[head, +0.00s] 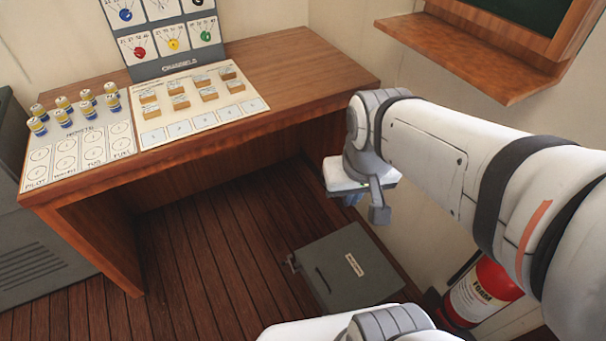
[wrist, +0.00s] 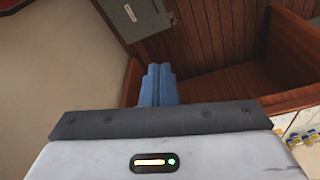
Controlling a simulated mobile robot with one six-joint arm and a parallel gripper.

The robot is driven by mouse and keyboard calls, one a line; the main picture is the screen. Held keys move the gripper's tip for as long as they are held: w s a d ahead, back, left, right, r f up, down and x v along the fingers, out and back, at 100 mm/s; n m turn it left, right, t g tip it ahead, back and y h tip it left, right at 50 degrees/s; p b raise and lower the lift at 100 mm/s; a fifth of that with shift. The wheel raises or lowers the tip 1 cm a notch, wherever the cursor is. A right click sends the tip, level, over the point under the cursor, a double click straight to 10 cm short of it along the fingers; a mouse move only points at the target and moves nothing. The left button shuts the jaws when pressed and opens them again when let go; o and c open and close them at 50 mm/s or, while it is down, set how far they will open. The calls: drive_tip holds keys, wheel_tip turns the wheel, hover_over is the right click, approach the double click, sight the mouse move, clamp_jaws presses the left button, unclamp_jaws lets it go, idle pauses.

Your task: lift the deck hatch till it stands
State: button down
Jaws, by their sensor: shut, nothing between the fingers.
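The deck hatch (head: 345,290) is a grey square panel with a small pale label and a dark handle (head: 322,280). It lies flat on the plank floor below my arm, with a small metal fitting (head: 292,262) at its left edge. Part of the hatch (wrist: 125,18) also shows at the top of the wrist view. My gripper (head: 352,200) hangs above and beyond the hatch, apart from it. Its blue fingers (wrist: 158,72) are together with nothing between them. In the head view the fingers are mostly hidden behind my wrist.
A wooden desk (head: 280,62) with labelled cards, small blocks and several cylinders stands at the left and back. A red extinguisher (head: 490,290) stands right of the hatch by the wall. A wooden ledge (head: 480,55) juts out at upper right. Floor left of the hatch (head: 210,260) is clear.

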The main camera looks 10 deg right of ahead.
drive_tip(key=w+f+n+g+h+b, duration=0.25)
drive_tip(key=w+f+b, duration=0.3)
drive_tip(key=f, duration=0.55)
drive_tip(key=w+f+n+g+h+b, duration=0.1)
drive_tip(key=w+f+n+h+b, duration=0.15)
drive_tip(key=w+f+b, duration=0.6)
drive_tip(key=n+h+b, duration=0.3)
drive_tip(key=n+b, duration=0.2)
hover_over(317, 283)
drive_tip(key=s+a, duration=0.3)
drive_tip(key=a, duration=0.1)
wheel_tip(317, 283, down, 20)
wheel_tip(317, 283, down, 20)
drive_tip(key=w+a+n+t+h+b, duration=0.2)
drive_tip(key=n+b, duration=0.4)
drive_tip(key=b, duration=0.1)
wheel_tip(317, 283, down, 22)
drive_tip(key=s+a+r+n+t+h+b, duration=0.1)
drive_tip(key=s+a+n+t+b, duration=0.15)
drive_tip(key=n+b, duration=0.35)
drive_tip(key=b+x, duration=0.1)
drive_tip(key=x, duration=0.2)
drive_tip(key=b+x, duration=0.1)
drive_tip(key=x, duration=0.3)
drive_tip(key=b+x, duration=0.1)
drive_tip(key=x, duration=0.2)
drive_tip(key=shift+w+d, duration=0.25)
drive_tip(key=shift+w, duration=0.1)
drive_tip(key=shift+r, duration=0.1)
